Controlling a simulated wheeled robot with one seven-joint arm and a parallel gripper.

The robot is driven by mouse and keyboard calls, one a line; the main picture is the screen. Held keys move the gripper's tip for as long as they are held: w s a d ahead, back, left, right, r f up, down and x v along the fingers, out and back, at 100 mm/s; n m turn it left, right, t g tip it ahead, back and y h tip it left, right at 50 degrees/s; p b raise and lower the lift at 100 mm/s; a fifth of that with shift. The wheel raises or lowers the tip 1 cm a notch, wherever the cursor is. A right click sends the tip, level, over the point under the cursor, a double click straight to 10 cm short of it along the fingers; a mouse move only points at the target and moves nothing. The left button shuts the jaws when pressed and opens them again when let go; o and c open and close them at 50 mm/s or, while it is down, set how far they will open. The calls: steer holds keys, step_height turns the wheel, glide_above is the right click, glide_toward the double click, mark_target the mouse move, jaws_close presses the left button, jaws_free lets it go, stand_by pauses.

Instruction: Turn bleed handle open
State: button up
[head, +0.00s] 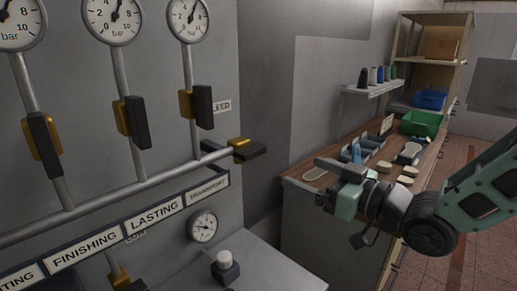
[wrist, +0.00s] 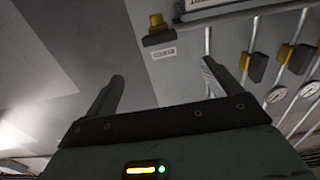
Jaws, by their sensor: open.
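The bleed handle is a black lever (head: 252,154) on a brass-yellow valve at the right end of the sloping pipe. It points sideways to the right, and a label ending in "LEED" (head: 221,106) is on the panel above it. In the wrist view, which is upside down, the lever (wrist: 158,39) shows beyond the gap between the fingers, with its label beside it. My gripper (head: 322,182) is open and empty, to the right of the handle and apart from it. Its two fingers also show in the wrist view (wrist: 163,73).
Three similar black handles, the nearest one (head: 203,107), stand upright on pipes under round gauges (head: 188,18). A sign strip (head: 155,209) and a small gauge (head: 203,226) are below. A white-topped knob (head: 224,264) stands on a grey surface. A cluttered workbench (head: 290,184) is behind my gripper.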

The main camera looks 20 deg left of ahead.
mark_target(256, 152)
steer(key=p+x, duration=0.4)
steer(key=x, duration=0.9)
steer(key=shift+r+p, duration=0.2)
steer(key=shift+p, duration=0.1)
steer(key=shift+w+a+f, duration=0.15)
steer(key=shift+w+a, duration=0.15)
steer(key=shift+a, duration=0.4)
steer(key=shift+c, duration=0.3)
steer(key=c, duration=0.9)
